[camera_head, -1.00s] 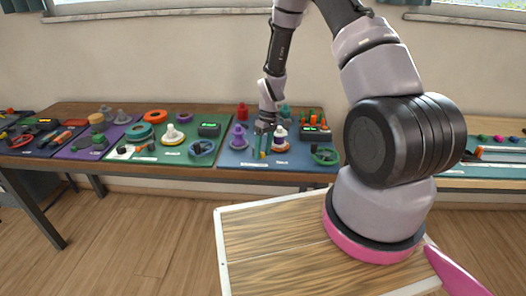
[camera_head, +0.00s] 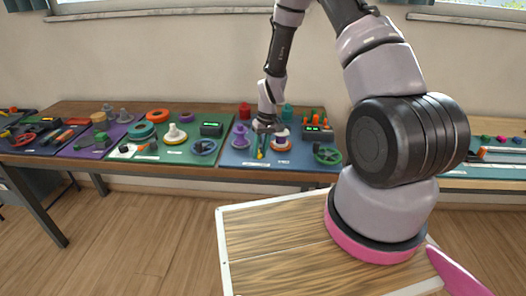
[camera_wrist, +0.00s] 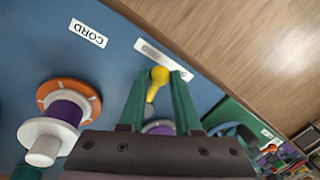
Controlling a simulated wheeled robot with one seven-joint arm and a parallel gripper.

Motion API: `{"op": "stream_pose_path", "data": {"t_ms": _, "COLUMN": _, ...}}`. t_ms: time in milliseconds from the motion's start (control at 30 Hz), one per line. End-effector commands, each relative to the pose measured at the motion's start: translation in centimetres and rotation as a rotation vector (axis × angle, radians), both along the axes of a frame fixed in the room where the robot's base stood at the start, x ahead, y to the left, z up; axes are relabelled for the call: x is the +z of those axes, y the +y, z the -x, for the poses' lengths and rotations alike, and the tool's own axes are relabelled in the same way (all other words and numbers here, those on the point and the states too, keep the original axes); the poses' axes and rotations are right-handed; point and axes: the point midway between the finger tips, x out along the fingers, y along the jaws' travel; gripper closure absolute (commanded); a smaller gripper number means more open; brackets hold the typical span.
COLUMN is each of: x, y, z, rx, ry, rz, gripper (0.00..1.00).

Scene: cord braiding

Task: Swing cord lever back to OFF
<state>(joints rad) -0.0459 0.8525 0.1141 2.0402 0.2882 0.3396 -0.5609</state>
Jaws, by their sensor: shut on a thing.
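Part of the lever's base is hidden behind the gripper.
A spool with an orange flange, purple core and white top (camera_wrist: 62,117) stands left of my gripper in the wrist view, near a CORD label (camera_wrist: 88,33). The table's front edge is close.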

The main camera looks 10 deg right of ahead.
Motion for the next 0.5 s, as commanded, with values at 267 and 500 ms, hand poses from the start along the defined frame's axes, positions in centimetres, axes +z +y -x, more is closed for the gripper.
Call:
{"op": "stream_pose_path", "data": {"t_ms": 267, "x": 0.0, "y": 1.4, "z": -0.2, "rx": -0.262, "ry": 0.0, "rz": 0.0, "gripper": 1.0}}
{"op": "stream_pose_path", "data": {"t_ms": 500, "x": 0.0, "y": 2.4, "z": -0.7, "rx": -0.474, "ry": 0.0, "rz": 0.0, "gripper": 1.0}}
